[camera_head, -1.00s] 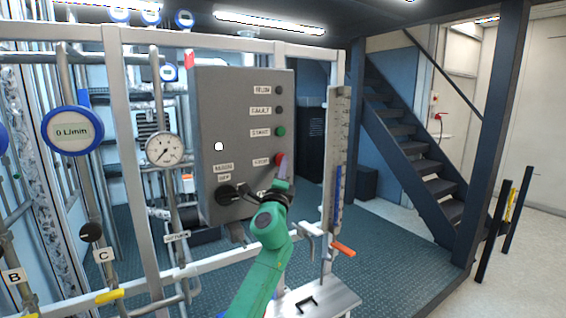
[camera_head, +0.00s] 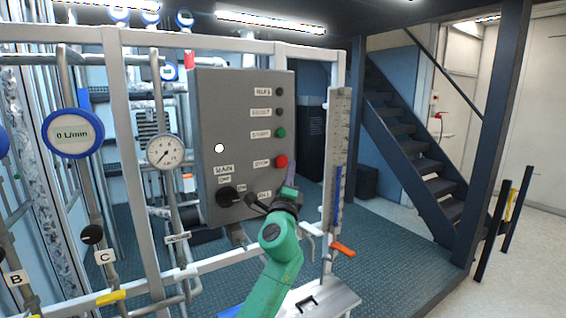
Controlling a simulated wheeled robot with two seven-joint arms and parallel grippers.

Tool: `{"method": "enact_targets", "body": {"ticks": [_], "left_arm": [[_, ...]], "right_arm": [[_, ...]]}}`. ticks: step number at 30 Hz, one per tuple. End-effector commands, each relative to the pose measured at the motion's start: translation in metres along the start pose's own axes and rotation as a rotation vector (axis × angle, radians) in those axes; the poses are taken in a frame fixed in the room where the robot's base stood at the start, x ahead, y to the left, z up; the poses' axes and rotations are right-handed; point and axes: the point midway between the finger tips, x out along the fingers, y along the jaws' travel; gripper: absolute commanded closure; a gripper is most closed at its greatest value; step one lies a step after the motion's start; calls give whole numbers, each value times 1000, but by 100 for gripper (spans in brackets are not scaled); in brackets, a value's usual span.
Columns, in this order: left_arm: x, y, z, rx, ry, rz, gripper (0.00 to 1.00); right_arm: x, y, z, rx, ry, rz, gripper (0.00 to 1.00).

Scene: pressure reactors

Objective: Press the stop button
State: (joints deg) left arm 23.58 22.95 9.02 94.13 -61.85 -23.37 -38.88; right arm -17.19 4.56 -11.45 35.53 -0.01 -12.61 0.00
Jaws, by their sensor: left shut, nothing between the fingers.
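The red stop button (camera_head: 281,161) is on the right side of the grey control box (camera_head: 233,100), beside a label reading STOP. The green start button (camera_head: 281,133) is above it. My left gripper (camera_head: 291,172), on a green arm coming from below, is just below and to the right of the stop button. Its fingers are shut and hold nothing. A small gap shows between the fingertips and the button, and the button is in full view. My right gripper is not in view.
A black main switch (camera_head: 229,196) is at the box's lower left. A pressure gauge (camera_head: 165,151) and white frame posts stand to the left. A vertical level gauge (camera_head: 339,150) and an orange-handled valve (camera_head: 343,248) are close to the right of my arm.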

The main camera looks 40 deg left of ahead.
Motion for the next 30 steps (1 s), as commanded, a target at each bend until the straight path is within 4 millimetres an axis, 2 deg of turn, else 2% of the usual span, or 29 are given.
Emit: {"method": "enact_targets", "body": {"ticks": [9, 30], "left_arm": [[-20, -15, -14, 1, 1, 0, 100], [-20, -15, -15, 1, 0, 0, 100]], "right_arm": [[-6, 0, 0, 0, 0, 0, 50], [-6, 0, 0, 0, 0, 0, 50]]}}
